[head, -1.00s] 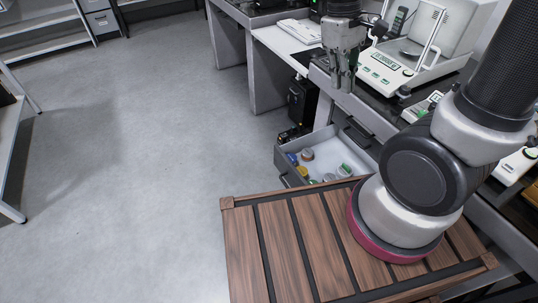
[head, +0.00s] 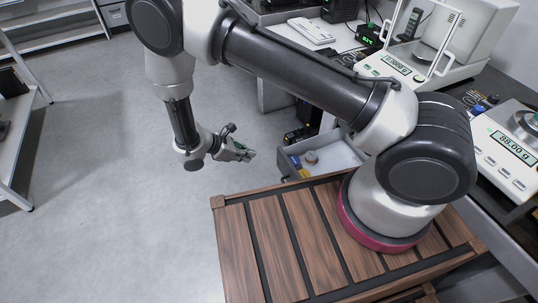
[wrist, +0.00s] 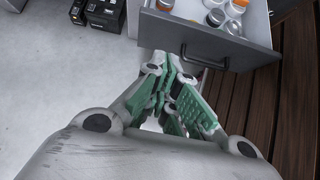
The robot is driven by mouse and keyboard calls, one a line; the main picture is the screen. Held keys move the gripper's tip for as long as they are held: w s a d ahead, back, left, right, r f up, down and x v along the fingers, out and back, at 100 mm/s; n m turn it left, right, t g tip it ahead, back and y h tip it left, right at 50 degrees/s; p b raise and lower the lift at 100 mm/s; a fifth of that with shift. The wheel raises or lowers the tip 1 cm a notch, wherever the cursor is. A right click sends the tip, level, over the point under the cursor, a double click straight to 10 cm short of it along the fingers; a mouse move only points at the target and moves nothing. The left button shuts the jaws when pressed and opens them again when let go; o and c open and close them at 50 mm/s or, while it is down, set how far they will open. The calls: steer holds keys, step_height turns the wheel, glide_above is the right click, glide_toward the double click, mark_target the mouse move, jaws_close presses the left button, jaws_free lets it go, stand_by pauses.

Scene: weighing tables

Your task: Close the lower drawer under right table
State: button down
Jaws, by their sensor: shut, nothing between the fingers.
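The lower drawer (head: 344,158) under the right table (head: 465,92) stands open. It is a grey box with a pale floor, holding several small jars. In the wrist view its grey front panel (wrist: 235,48) crosses the top right, with a dark bar handle (wrist: 204,62) on it. My gripper (head: 243,153) is left of the drawer in the head view, outside its front. In the wrist view my gripper (wrist: 172,62) has its green-padded fingers shut and empty, pointing at the front near the handle's left end. I cannot tell whether they touch. My arm hides part of the drawer in the head view.
Black boxes (wrist: 105,14) stand on the floor left of the drawer. A wooden slatted deck (head: 290,235) lies close along the drawer's near side. Scales (head: 505,145) stand on the table. Open grey floor (head: 100,200) lies to the left.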

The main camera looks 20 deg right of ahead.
glide_toward(281, 159)
steer(key=f+x, duration=0.1)
steer(key=x, duration=0.3)
steer(key=shift+d+r, duration=0.2)
steer(key=shift+r, duration=0.15)
